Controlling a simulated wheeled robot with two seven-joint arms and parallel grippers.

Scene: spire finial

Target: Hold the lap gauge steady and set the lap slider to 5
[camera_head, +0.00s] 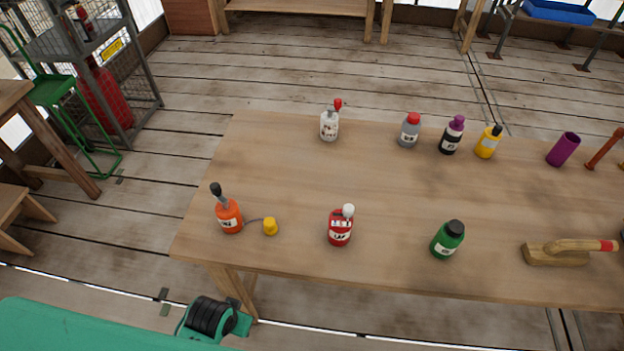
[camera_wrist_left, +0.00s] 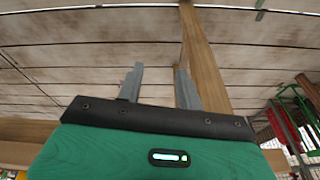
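I see nothing clearly marked as the lap gauge or its slider. A wooden piece with a flat base and a slanted red-tipped handle (camera_head: 560,255) lies at the right front of the table (camera_head: 300,170); I cannot tell whether it is the gauge. No scale or number can be read on it. My left gripper (camera_wrist_left: 160,78) shows in the left wrist view with its two grey fingers apart and nothing between them. My right gripper is not in view.
Front row: orange bottle (camera_head: 229,215), yellow cap (camera_head: 270,226), red bottle (camera_head: 340,228), green bottle (camera_head: 447,241). Back row: white bottle (camera_head: 329,127), grey bottle (camera_head: 409,133), black bottle (camera_head: 451,138), yellow bottle (camera_head: 487,144), purple cup (camera_head: 563,149). The table's middle is clear.

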